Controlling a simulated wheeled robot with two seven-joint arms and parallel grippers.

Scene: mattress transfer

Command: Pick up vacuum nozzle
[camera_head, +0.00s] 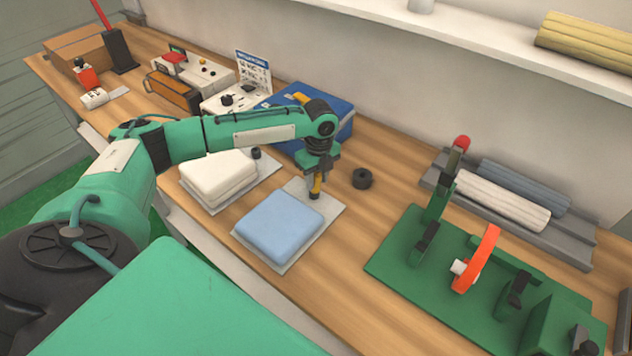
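My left arm reaches across from the left, and my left gripper (317,170) points down over the grey sheet beside the blue folded pad. A small yellow-orange and black piece (316,187) is directly below it, in line with the fingers. It may be the vacuum nozzle; I cannot tell whether the fingers grip it or only touch it. The blue pad (279,226) lies on a grey sheet (326,212). A white stacked pad (217,177) lies on another sheet to the left. My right gripper is not in view.
A black ring-shaped part (362,178) stands just right of the gripper. A blue case (335,128) is behind it. A green board with upright tools (400,250) and a grey rack (585,245) fill the right. Bare wooden bench (330,285) lies in front.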

